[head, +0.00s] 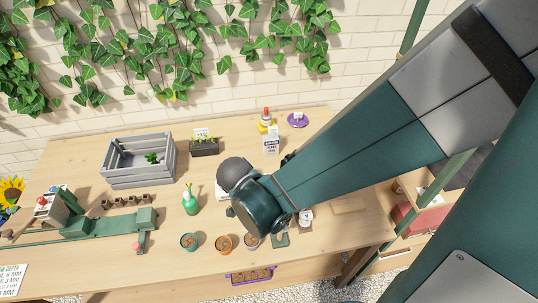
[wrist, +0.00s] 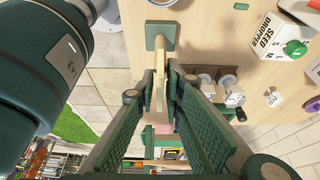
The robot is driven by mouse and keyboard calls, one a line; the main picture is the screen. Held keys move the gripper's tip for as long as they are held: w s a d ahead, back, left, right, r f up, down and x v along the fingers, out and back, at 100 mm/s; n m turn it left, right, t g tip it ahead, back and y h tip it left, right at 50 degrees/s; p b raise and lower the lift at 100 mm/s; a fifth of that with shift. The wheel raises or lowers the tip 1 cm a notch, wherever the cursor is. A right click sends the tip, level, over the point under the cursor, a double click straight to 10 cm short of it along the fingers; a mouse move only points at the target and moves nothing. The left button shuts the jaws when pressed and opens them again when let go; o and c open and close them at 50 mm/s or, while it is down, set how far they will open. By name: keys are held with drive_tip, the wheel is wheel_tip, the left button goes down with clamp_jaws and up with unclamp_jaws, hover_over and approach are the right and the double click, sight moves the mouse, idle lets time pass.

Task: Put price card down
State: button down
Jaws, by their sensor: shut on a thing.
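The price card (wrist: 160,85) shows in the wrist view as a thin pale piece, seen nearly edge-on, between the fingertips. My gripper (wrist: 161,80) is shut on it. Its printed face is not readable. A dark green square (wrist: 160,36) lies beyond the fingertips, with a pale strip running from it toward them; I cannot tell whether the strip belongs to the card. In the head view a green square (head: 280,240) shows just below my wrist, which hides the fingers and the card.
On the wooden table (head: 100,265) stand a grey crate (head: 137,165), a green bottle (head: 190,202), and small pots (head: 189,242) along the front. A purple dish (head: 297,120) is at the back. The wrist view shows a white seed dropper (wrist: 280,38) at right.

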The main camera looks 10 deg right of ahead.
drive_tip(key=shift+f, duration=0.2)
drive_tip(key=c, duration=2.4)
unclamp_jaws()
drive_tip(key=shift+r, duration=0.1)
drive_tip(key=shift+r, duration=0.1)
drive_tip(key=shift+p+v, duration=1.1)
drive_tip(key=shift+v, duration=4.95)
drive_tip(key=shift+d+r, duration=0.1)
drive_tip(key=shift+d, duration=0.05)
